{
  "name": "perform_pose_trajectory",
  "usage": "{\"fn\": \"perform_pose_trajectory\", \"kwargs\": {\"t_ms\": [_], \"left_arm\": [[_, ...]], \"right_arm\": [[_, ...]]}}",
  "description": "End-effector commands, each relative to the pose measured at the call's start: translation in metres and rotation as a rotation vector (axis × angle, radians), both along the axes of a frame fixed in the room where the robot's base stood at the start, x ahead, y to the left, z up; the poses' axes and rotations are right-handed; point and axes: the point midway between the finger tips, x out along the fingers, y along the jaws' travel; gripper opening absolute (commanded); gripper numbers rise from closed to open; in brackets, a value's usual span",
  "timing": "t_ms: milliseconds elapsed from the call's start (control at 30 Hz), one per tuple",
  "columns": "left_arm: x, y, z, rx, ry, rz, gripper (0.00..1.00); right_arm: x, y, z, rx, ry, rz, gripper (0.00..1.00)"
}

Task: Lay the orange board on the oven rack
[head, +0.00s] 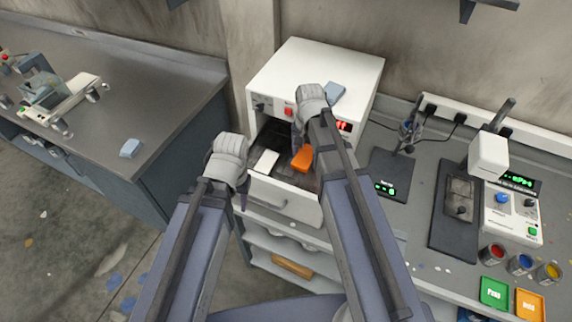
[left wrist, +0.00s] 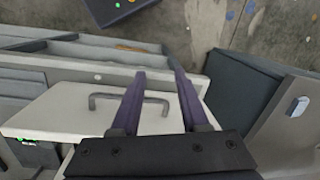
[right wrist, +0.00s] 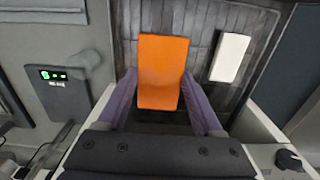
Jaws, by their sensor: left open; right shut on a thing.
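The orange board (head: 302,159) is in the grasp of my right gripper (head: 300,140), over the dark slatted oven rack (right wrist: 195,20). The right wrist view shows the orange board (right wrist: 162,70) between the two fingers (right wrist: 158,78). I cannot tell whether the board touches the rack. The white oven (head: 318,70) has its front open, with the white door (head: 285,196) and its grey handle (left wrist: 130,97) facing out. My left gripper (head: 241,196) is open near the door; in the left wrist view its fingers (left wrist: 160,73) extend over the handle.
A white board (right wrist: 230,57) lies on the rack beside the orange one; it also shows in the head view (head: 265,162). A blue-grey block (head: 335,93) sits on the oven top. Instruments and paint pots (head: 493,254) fill the right bench. The left bench (head: 150,95) is mostly clear.

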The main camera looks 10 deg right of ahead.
Motion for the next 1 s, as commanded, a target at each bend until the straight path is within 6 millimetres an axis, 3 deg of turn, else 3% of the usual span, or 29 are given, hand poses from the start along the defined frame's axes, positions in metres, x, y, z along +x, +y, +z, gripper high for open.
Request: {"fn": "perform_pose_trajectory", "kwargs": {"t_ms": [167,533,800,1000], "left_arm": [[0.0,0.0,-0.01,0.0,0.0,-0.001,0.45],[0.0,0.0,-0.063,0.001,0.0,-0.007,0.45],[0.0,0.0,-0.066,0.001,0.0,-0.006,0.45],[0.0,0.0,-0.087,0.001,0.0,-0.005,0.45]], "right_arm": [[0.0,0.0,-0.01,0.0,0.0,0.001,0.12],[0.0,0.0,-0.063,0.0,0.0,0.003,0.12],[0.0,0.0,-0.066,0.0,0.0,0.003,0.12],[0.0,0.0,-0.087,0.0,0.0,0.003,0.12]]}}
